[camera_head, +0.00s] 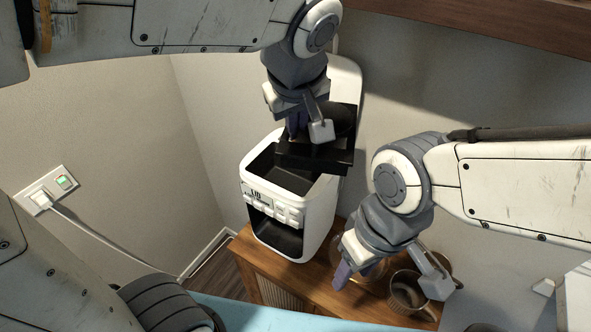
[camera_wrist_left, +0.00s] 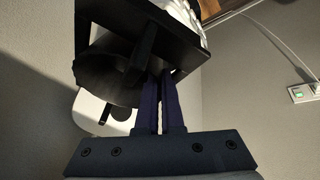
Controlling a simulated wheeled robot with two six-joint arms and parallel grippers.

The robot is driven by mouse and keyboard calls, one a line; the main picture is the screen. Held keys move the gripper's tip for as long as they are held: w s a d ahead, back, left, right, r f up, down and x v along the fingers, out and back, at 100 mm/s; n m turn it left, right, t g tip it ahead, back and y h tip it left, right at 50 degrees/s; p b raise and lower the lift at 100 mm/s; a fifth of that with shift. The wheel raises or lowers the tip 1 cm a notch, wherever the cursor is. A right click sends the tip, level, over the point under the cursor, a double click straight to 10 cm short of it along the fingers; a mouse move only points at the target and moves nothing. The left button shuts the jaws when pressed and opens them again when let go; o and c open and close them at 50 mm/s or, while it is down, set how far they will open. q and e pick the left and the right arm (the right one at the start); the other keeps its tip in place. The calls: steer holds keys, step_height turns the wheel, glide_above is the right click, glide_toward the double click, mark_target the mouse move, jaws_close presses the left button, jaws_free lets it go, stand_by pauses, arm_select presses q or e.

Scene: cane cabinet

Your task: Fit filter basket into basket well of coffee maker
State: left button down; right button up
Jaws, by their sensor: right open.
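The white coffee maker (camera_head: 317,222) stands on the wooden cabinet in the corner, its dark basket well (camera_head: 262,165) open at the top. The black filter basket (camera_head: 312,155) is over the rear part of the well, overlapping its opening in the head view. Whether it touches the rim cannot be told. My left gripper (camera_head: 306,132) is shut on the basket from above. In the left wrist view the basket (camera_wrist_left: 110,75) is at the fingertips, which lie close together. My right gripper (camera_head: 390,280) is open and empty, low to the right of the coffee maker.
A carafe or mug with a handle (camera_head: 408,295) stands on the wooden cabinet (camera_head: 268,280), partly behind my right gripper. A wall socket (camera_head: 52,190) with a plugged cord is at the left. Walls close in behind and left of the coffee maker.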

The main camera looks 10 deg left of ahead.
arm_select(q)
step_height(320, 180, down, 5)
steer(key=b, duration=0.3)
steer(key=shift+b, duration=0.4)
arm_select(e)
step_height(320, 180, down, 5)
arm_select(q)
steer(key=w+a+f+p, duration=0.4)
steer(key=w+a+f, duration=0.4)
steer(key=f, duration=0.3)
steer(key=shift+w, duration=0.15)
arm_select(e)
step_height(320, 180, up, 4)
steer(key=shift+r, duration=0.15)
arm_select(q)
steer(key=shift+a, duration=0.1)
steer(key=c, duration=1)
jaws_free()
